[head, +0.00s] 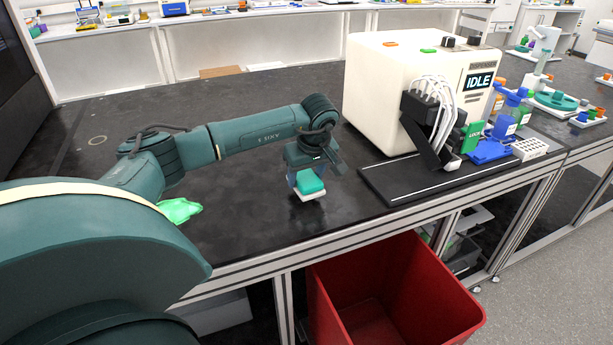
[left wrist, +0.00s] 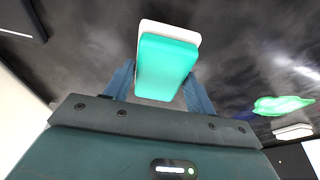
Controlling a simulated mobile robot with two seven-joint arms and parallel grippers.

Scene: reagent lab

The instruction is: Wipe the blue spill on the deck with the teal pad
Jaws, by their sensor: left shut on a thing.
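The teal pad (head: 311,184) has a white underside layer and is at the black deck (head: 250,215), near its front edge. My left gripper (head: 307,179) points down and is shut on the pad, with one blue-grey finger on each side. In the left wrist view the pad (left wrist: 165,68) sits between the two fingers, its white layer beyond the teal block. I cannot tell whether the pad touches the deck. My right gripper is not in view.
A crumpled green item (head: 180,210) lies on the deck at left, partly behind my arm. A cream machine (head: 405,85) marked IDLE and its black tray (head: 385,184) stand to the right. A red bin (head: 395,295) stands below the front edge. Deck behind the pad is clear.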

